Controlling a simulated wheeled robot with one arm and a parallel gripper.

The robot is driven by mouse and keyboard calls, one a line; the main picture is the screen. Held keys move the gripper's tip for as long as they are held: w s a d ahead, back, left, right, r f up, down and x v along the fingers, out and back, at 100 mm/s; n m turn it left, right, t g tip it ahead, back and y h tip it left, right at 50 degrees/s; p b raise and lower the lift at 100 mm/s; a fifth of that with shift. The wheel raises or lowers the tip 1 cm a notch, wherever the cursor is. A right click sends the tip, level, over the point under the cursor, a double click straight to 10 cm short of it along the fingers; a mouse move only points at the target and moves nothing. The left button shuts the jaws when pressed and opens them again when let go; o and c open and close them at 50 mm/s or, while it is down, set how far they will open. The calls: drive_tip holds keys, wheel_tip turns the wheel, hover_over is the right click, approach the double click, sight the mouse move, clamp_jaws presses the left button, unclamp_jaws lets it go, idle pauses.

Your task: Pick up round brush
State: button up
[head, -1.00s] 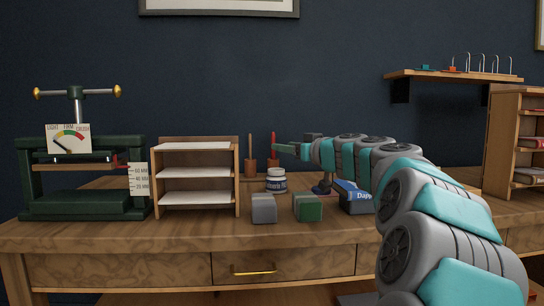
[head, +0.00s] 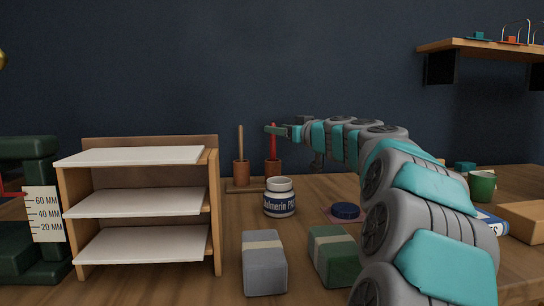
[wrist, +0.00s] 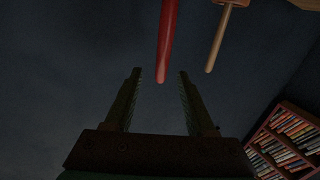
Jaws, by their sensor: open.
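Two upright handles stand at the back of the table: a red one (head: 272,138) and a plain wood one (head: 241,140), each in a brown cup-like base. I cannot tell which is the round brush, as no bristles show. My gripper (head: 272,131) is open and empty, level with the upper part of the red handle. In the wrist view the red handle (wrist: 168,38) hangs from the top edge, its tip appearing between my two open fingers (wrist: 159,72). The wood handle (wrist: 217,42) is right of them. Depth between fingers and handle is unclear.
A white jar (head: 279,197) stands before the handles. Grey (head: 263,262) and green (head: 333,255) blocks lie nearer. A small shelf unit (head: 212,215) and dark green press (head: 25,215) are left. A blue round tin (head: 345,211) and green cup (head: 482,186) are right.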

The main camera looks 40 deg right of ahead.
drive_tip(key=w+p, duration=0.2)
drive_tip(key=w, duration=0.4)
drive_tip(key=shift+w+d, duration=0.15)
drive_tip(key=shift+w, duration=0.1)
clamp_jaws()
idle(1.2)
